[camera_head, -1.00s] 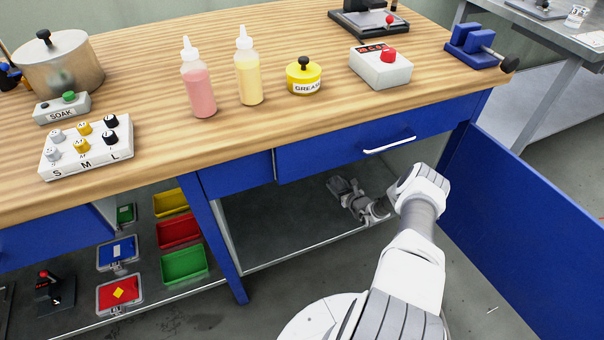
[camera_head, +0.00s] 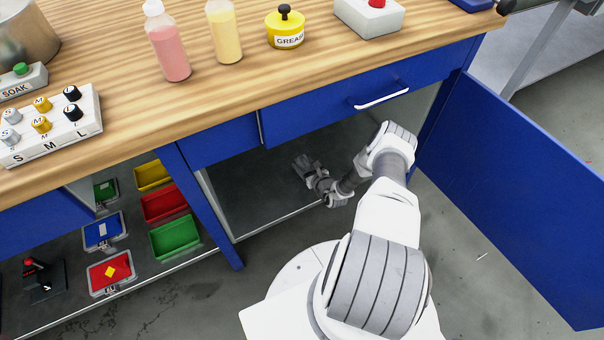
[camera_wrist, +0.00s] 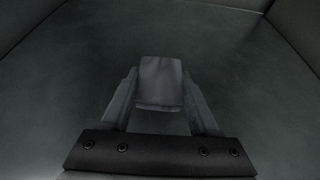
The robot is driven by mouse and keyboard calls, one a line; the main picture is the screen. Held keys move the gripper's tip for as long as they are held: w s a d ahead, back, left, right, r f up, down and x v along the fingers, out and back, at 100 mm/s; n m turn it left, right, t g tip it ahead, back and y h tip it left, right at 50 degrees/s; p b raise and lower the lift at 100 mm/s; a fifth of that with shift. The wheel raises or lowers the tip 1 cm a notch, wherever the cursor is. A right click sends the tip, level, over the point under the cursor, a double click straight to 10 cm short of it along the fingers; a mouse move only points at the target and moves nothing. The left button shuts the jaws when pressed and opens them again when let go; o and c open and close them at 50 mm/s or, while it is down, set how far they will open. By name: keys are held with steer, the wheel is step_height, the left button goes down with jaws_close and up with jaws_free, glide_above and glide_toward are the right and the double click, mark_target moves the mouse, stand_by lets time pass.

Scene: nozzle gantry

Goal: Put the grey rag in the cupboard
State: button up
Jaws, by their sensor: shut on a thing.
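The grey rag (camera_wrist: 161,80) shows in the wrist view as a small grey piece between the two fingers. My gripper (camera_wrist: 160,95) is shut on it. In the head view my gripper (camera_head: 304,168) reaches inside the cupboard (camera_head: 240,200), under the bench drawer. The rag cannot be told apart from the grey gripper there. The cupboard stands open, its blue door (camera_head: 510,190) swung out to the right of my arm. In the wrist view the dark cupboard floor and walls surround the gripper. Whether the rag touches the floor cannot be told.
A blue drawer front with a white handle (camera_head: 382,98) lies just above my forearm. A blue bench leg (camera_head: 208,205) stands left of the opening. Yellow, red and green bins (camera_head: 174,236) sit on the lower shelf left of it. The visible cupboard floor looks clear.

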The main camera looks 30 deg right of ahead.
steer(key=shift+s+a+f, duration=0.25)
steer(key=shift+a+f, duration=0.2)
step_height(320, 180, down, 4)
steer(key=b, duration=0.2)
steer(key=shift+b, duration=0.35)
steer(key=shift+r, duration=0.15)
steer(key=o, duration=1.3)
steer(key=shift+f, duration=0.2)
steer(key=shift+r, duration=0.25)
